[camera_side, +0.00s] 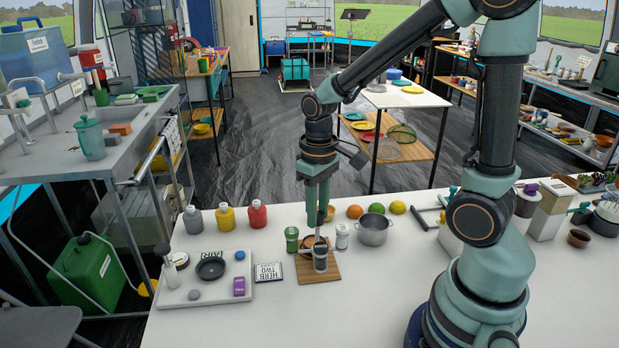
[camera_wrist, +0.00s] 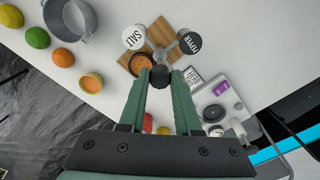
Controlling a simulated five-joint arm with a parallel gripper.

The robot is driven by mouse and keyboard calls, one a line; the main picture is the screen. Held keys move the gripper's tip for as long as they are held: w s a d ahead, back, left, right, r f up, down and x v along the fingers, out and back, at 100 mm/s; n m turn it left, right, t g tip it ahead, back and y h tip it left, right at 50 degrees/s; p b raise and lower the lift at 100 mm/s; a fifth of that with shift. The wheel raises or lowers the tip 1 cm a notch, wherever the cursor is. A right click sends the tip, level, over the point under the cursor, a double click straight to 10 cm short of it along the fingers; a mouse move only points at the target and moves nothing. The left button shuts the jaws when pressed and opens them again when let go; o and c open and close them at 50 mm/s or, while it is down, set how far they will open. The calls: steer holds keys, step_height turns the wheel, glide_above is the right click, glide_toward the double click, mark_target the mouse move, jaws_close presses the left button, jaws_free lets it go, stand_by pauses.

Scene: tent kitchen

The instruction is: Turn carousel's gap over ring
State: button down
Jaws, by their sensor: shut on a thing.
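The spice carousel stands on a wooden board (camera_side: 322,274), which also shows in the wrist view (camera_wrist: 159,28). Its dark centre knob (camera_wrist: 160,77) is between the fingertips of my gripper (camera_wrist: 160,74); my gripper is shut on it, pointing straight down in the side view (camera_side: 318,238). In the wrist view, a SALT jar (camera_wrist: 134,37) is up-left of the knob and a PEPPER jar (camera_wrist: 190,43) is up-right. A round orange-brown top (camera_wrist: 140,64) is close left of the knob. A green jar (camera_side: 292,239) shows in the side view. I cannot clearly tell the ring or gap; my fingers hide part.
A HERB TWO card (camera_side: 267,272) and a white tray (camera_side: 205,292) with small items lie left of the board. A metal pot (camera_side: 373,230) and several fruits stand right. Squeeze bottles (camera_side: 226,218) line the far edge. The counter's front is clear.

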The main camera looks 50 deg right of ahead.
steer(key=shift+n, duration=0.3)
steer(key=c, duration=0.6)
jaws_free()
steer(key=shift+r, duration=0.15)
step_height(320, 180, up, 12)
steer(key=shift+s+a, duration=0.1)
